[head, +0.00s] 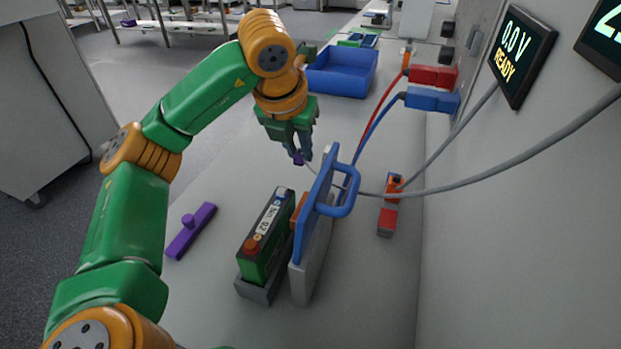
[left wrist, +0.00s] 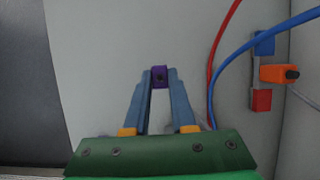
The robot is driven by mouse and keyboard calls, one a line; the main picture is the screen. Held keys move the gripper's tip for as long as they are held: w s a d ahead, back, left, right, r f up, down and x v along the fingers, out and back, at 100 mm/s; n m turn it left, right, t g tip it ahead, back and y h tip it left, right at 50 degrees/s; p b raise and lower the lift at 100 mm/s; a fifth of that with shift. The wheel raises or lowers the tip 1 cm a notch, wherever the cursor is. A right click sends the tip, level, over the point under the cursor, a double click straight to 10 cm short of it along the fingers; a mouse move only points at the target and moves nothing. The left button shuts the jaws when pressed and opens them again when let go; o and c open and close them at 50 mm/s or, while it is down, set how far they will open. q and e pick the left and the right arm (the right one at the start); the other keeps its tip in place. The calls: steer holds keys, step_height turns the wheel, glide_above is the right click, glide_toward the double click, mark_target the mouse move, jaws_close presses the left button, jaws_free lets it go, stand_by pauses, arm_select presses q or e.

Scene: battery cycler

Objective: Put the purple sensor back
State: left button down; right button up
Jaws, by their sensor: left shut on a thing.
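The purple sensor (head: 298,159) is small and sits between the fingertips of my left gripper (head: 301,152). The gripper is shut on it above the bench, beyond the blue-handled panel. In the left wrist view the purple sensor (left wrist: 159,77) shows at the tips of the two blue-grey fingers (left wrist: 160,85). A grey cable (head: 520,158) runs from the right toward the gripper; its end is partly hidden behind the panel. A purple bar with a raised peg (head: 190,230) lies on the bench at left, well apart from the gripper. My right gripper is out of view.
A green battery (head: 264,240) stands in a grey cradle beside the blue-handled panel (head: 318,215). Red (head: 432,76) and blue (head: 432,100) connectors carry cables at the wall. An orange plug (head: 395,186) sits in a holder near the wall. A blue bin (head: 342,75) stands behind. Bench left of the battery is mostly clear.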

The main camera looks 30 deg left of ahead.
mark_target(298, 165)
arm_select(q)
step_height(298, 165, down, 5)
steer(key=shift+f, duration=0.1)
steer(key=shift+s+f+b, duration=0.1)
steer(key=shift+b, duration=0.2)
steer(key=c, duration=1.2)
jaws_free()
steer(key=shift+f, duration=0.1)
steer(key=o, duration=0.5)
steer(key=shift+c, duration=0.2)
steer(key=shift+r, duration=0.55)
steer(key=p+v, duration=0.3)
steer(key=v, duration=0.8)
steer(key=shift+s+p, duration=0.25)
steer(key=shift+p, duration=0.05)
